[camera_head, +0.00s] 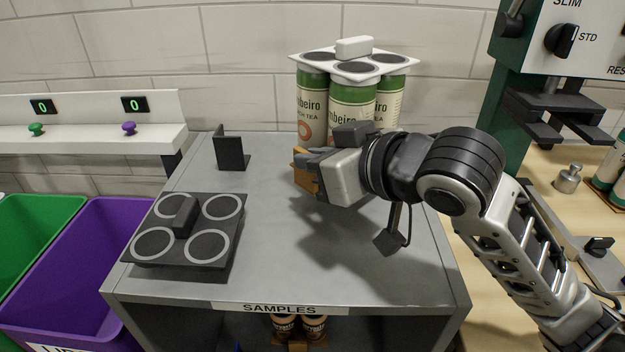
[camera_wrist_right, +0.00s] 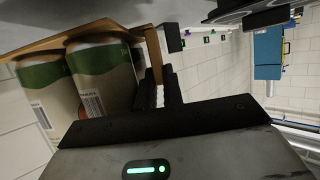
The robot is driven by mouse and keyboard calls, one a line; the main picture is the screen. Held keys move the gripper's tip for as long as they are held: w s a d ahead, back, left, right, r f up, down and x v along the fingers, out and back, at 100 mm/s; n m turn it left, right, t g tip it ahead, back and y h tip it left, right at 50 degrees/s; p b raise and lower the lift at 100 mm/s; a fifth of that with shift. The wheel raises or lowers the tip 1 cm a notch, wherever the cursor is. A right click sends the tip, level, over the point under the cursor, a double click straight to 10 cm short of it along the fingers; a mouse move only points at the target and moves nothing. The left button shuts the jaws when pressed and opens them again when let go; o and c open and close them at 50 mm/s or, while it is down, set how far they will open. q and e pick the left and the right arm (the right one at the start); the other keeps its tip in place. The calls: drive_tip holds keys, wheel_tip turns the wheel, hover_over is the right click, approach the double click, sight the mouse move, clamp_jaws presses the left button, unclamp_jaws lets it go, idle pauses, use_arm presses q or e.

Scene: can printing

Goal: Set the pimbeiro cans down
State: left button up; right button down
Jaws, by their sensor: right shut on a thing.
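The pimbeiro cans (camera_head: 352,108), green and cream, stand upright in a cluster at the back of the grey table. A white holder (camera_head: 396,61) with dark discs and a white handle block covers their tops. My right gripper (camera_head: 306,172) is in front of them, shut on a brown tab (camera_wrist_right: 155,58) that seems to belong to the cans' brown tray (camera_wrist_right: 85,40). Two cans (camera_wrist_right: 100,68) show close beside the jaws in the right wrist view. My left gripper is out of view.
A dark four-disc holder (camera_head: 190,230) lies on the grey table (camera_head: 290,270) at front left. A small black bracket (camera_head: 232,153) stands behind it. Green (camera_head: 30,235) and purple (camera_head: 90,255) bins are at left. A press (camera_head: 550,100) stands at right. The table's middle front is clear.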

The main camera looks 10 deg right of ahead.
drive_tip(key=f, duration=0.3)
drive_tip(key=shift+w+a, duration=0.1)
drive_tip(key=shift+a, duration=0.15)
drive_tip(key=shift+f, duration=0.35)
drive_tip(key=c, duration=1.5)
unclamp_jaws()
drive_tip(key=shift+f, duration=0.1)
drive_tip(key=shift+c, duration=0.2)
